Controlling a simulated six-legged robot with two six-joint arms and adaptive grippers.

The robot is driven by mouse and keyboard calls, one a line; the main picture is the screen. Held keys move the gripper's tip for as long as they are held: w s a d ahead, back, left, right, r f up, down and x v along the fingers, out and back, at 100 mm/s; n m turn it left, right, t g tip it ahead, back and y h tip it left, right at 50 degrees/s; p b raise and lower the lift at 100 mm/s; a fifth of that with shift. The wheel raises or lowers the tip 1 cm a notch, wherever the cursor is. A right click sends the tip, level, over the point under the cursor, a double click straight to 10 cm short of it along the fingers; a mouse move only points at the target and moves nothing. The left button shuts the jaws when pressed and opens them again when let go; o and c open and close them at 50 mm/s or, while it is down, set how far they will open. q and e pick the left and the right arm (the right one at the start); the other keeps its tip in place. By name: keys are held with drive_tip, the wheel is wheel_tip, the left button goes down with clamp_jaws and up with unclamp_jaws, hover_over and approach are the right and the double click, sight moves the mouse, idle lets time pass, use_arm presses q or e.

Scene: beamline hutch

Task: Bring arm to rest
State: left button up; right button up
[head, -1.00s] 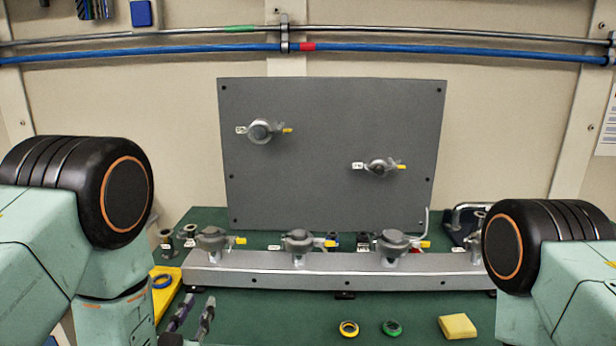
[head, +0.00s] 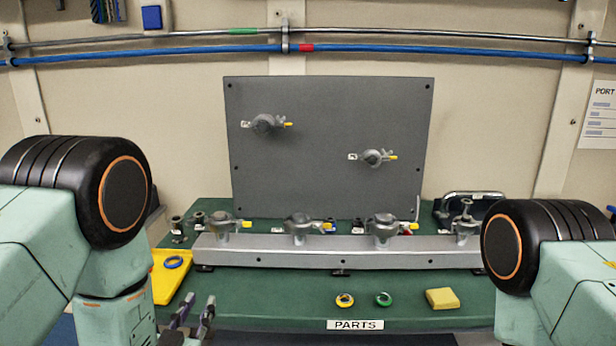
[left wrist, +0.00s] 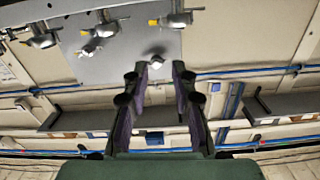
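My left gripper (head: 192,316) shows low at the left of the head view, just in front of the green bench (head: 270,313). Its fingers are apart. In the left wrist view the fingers (left wrist: 160,78) stand apart with nothing between them. The grey panel, with valve-like fittings, lies beyond them in that view. My right gripper is not in view; only part of my right arm shows at the right edge of the head view.
A grey panel (head: 330,180) with two valves stands behind a metal rail (head: 340,262) bearing several valves. A yellow tray (head: 167,287), a yellow block (head: 441,298), and yellow (head: 345,300) and green (head: 383,299) rings lie on the bench. The bench's front edge carries a PARTS label (head: 355,325).

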use_arm(q)
drive_tip(key=s+a+f+g+b, duration=0.1)
drive_tip(key=s+f+g, duration=0.35)
drive_tip(key=f, duration=0.45)
drive_tip(key=s+a+f+g+b, duration=0.1)
drive_tip(key=s+f+g+b, duration=0.1)
drive_tip(key=s+f+g, duration=0.5)
drive_tip(key=s+f+n+g+b, duration=0.1)
drive_tip(key=s+f+g+b, duration=0.2)
drive_tip(key=s+f, duration=0.6)
drive_tip(key=s+f+g+b, duration=0.3)
drive_tip(key=s+f+b, duration=0.2)
drive_tip(key=s, duration=0.9)
wheel_tip(320, 180, down, 4)
drive_tip(key=shift+s+a+r+n, duration=0.1)
drive_tip(key=shift+s+a+n, duration=0.2)
drive_tip(key=shift+a+n, duration=0.1)
drive_tip(key=shift+d+y, duration=0.1)
drive_tip(key=shift+y, duration=0.2)
